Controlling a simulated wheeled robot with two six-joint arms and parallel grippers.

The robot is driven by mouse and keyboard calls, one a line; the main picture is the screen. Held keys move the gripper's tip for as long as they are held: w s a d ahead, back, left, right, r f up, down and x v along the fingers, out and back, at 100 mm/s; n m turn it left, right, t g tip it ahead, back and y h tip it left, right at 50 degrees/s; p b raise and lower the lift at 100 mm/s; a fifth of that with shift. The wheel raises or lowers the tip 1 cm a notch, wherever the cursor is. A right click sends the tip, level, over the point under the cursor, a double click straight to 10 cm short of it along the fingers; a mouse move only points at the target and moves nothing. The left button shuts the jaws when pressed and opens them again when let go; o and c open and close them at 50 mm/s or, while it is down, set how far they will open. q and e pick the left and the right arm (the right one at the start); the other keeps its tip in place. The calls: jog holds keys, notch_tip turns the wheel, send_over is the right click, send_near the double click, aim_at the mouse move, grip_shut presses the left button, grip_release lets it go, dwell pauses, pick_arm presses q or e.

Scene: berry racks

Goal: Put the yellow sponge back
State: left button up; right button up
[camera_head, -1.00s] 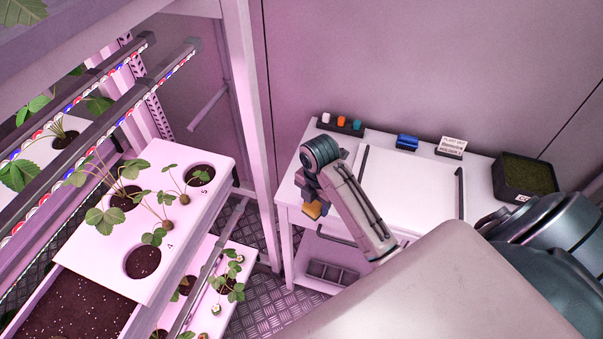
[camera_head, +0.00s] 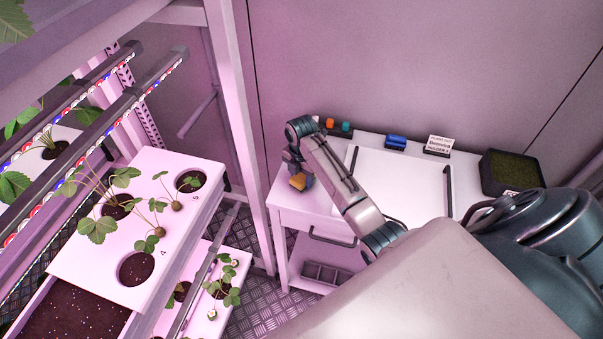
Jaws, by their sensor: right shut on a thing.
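The yellow sponge (camera_head: 298,182) shows as a small yellow-orange block at the left end of the white table (camera_head: 288,215). My right gripper (camera_head: 299,178) is shut on it, pointing down with the arm coming in from the right. The fingers are small and partly hidden by the wrist. I cannot tell whether the sponge touches the tabletop. My left gripper is not in view.
On the table's back edge stand a holder with coloured items (camera_head: 338,128), a blue object (camera_head: 396,142) and a white sign (camera_head: 438,146). A dark planter (camera_head: 511,172) is at the right. A white board (camera_head: 400,185) fills the middle. A plant rack (camera_head: 190,230) stands left.

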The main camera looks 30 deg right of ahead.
jog(key=shift+s+f, duration=0.1)
jog(key=o, duration=0.9)
jog(key=shift+f, duration=0.15)
